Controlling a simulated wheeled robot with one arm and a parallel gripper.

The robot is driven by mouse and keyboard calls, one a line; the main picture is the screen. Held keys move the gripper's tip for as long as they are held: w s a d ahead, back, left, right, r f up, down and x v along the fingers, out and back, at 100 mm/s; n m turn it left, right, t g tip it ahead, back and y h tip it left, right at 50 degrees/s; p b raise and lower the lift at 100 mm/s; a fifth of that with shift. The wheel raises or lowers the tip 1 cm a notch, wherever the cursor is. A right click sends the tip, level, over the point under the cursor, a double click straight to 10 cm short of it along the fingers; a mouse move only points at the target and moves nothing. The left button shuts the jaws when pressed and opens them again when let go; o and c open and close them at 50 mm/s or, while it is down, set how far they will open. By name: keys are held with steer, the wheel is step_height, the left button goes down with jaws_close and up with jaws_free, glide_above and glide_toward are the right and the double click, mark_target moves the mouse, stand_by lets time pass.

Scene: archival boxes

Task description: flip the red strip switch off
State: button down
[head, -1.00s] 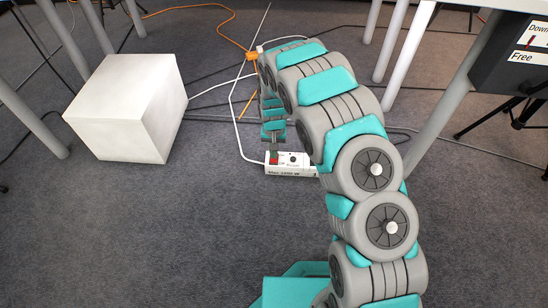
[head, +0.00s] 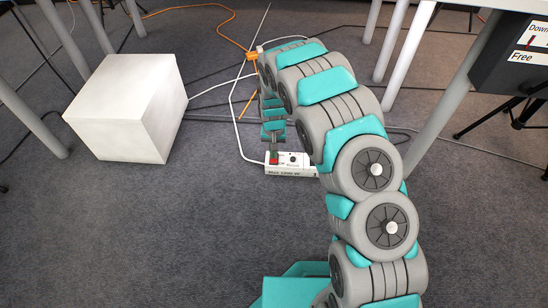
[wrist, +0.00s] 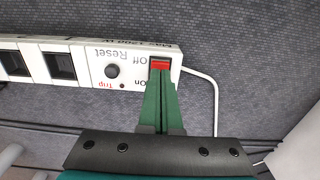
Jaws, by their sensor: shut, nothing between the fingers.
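The white power strip (head: 291,172) lies on the carpet, partly hidden by my arm in the head view. It also shows in the wrist view (wrist: 90,66), its printing upside down. The red switch (wrist: 160,64) is at the strip's right end there, "Off" beside its far part and "On" beside its near part. My gripper (wrist: 160,76) is shut and empty, its green fingertips at the near edge of the switch and covering part of it. I cannot tell whether they touch it. In the head view my gripper (head: 274,153) is over the strip's left end.
A black Reset button (wrist: 112,72) and dark sockets (wrist: 61,66) are beside the switch. A white cord (wrist: 213,88) leaves the strip's end. A white box (head: 125,108) stands at left on the carpet. Table legs and cables surround the area; the front carpet is clear.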

steer(key=shift+f, duration=0.9)
stand_by(0.8)
steer(key=shift+r+p, duration=0.9)
steer(key=shift+r, duration=2.6)
